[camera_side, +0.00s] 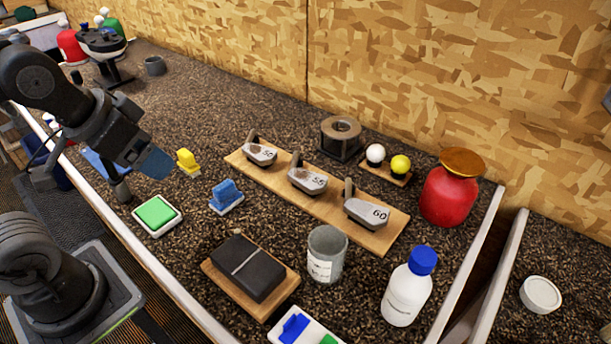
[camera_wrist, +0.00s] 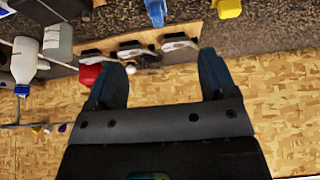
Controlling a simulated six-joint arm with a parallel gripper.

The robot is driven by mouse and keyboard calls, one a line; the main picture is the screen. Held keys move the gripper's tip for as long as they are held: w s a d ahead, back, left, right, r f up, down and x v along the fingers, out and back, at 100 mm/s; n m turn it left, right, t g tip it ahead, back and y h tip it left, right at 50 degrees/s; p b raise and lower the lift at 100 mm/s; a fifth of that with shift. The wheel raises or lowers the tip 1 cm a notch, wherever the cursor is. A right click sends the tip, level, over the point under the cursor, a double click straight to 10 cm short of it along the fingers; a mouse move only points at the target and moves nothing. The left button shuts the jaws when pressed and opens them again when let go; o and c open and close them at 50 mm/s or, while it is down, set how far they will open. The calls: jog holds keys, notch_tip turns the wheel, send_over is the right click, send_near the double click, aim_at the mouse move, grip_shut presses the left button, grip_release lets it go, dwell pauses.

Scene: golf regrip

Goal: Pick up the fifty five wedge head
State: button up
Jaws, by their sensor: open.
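Three grey metal wedge heads sit in a row on a wooden board (camera_side: 338,211). The fifty five wedge head (camera_side: 307,181) is the middle one, with a dark number and a short upright hosel. It also shows small in the wrist view (camera_wrist: 136,51). The head marked 60 (camera_side: 366,212) is to its right. The third head (camera_side: 260,153), apparently marked 50, is to its left. My gripper (camera_side: 146,163) is raised at the left, well apart from the board. In the wrist view its two blue fingers (camera_wrist: 160,62) are spread with nothing held between them.
A grey can (camera_side: 326,254), white bottle (camera_side: 409,288), red jar (camera_side: 452,190) and tape holder (camera_side: 341,138) stand around the board.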

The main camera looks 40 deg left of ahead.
jog(key=w+d+r+m+g, duration=0.2)
jog(key=w+r+m, duration=0.25)
jog(key=w, duration=0.25)
jog(key=m+g, duration=0.4)
jog(key=m, duration=0.9)
send_over(305, 175)
notch_tip(305, 175, down, 5)
notch_tip(305, 175, down, 13)
jog(key=shift+f, duration=0.1)
jog(key=shift+c, duration=0.4)
jog(key=c, duration=0.9)
